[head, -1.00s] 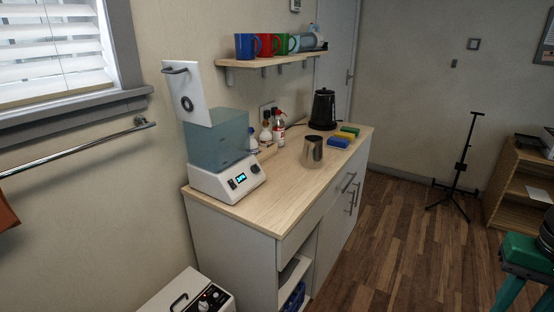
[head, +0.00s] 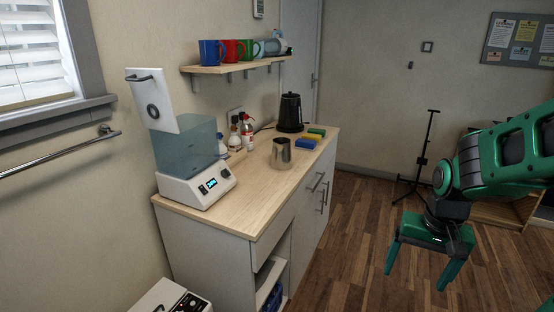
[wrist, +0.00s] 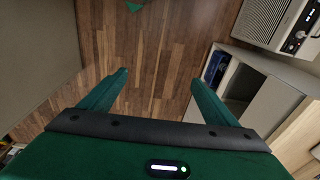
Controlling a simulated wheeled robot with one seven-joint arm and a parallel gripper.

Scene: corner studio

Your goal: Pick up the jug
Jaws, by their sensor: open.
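A metal jug (head: 281,154) stands upright on the wooden counter (head: 254,196), near its right edge. It is a small steel pitcher with an open top, and it does not show in the wrist view. My gripper (head: 418,276) is open and empty, pointing down over the floor to the right of the counter and well apart from the jug. In the wrist view my gripper's two fingers (wrist: 157,82) are spread with only wooden floor between them.
A white machine with a clear tank (head: 190,165) stands left of the jug. A shelf with mugs (head: 240,67) hangs above. A tripod stand (head: 424,160) is beyond my arm.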

